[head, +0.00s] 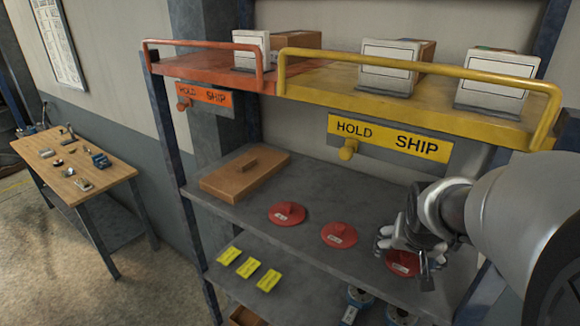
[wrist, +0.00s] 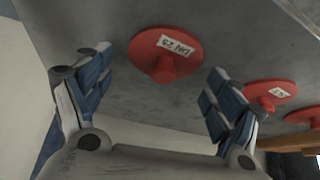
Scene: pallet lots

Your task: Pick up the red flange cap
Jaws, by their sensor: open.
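Three red flange caps lie flat on the grey shelf (head: 330,205): a left cap (head: 287,213), a middle cap (head: 338,235) and a right cap (head: 402,266). Each is a disc with a raised knob and a small white label. My gripper (head: 405,258) is open and empty above the right cap and partly hides it. In the wrist view that cap (wrist: 165,54) lies ahead, between and beyond the spread fingers (wrist: 155,82). Its label seems to read DN 25. The other two caps show at the right, the middle one (wrist: 270,91) and the left one (wrist: 304,115).
A brown lidded box (head: 245,174) sits at the shelf's left end. Yellow tags (head: 248,267) and blue fittings (head: 357,298) are below. Orange (head: 210,67) and yellow (head: 420,97) trays with HOLD SHIP signs hang above. A wooden workbench (head: 105,168) stands far left.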

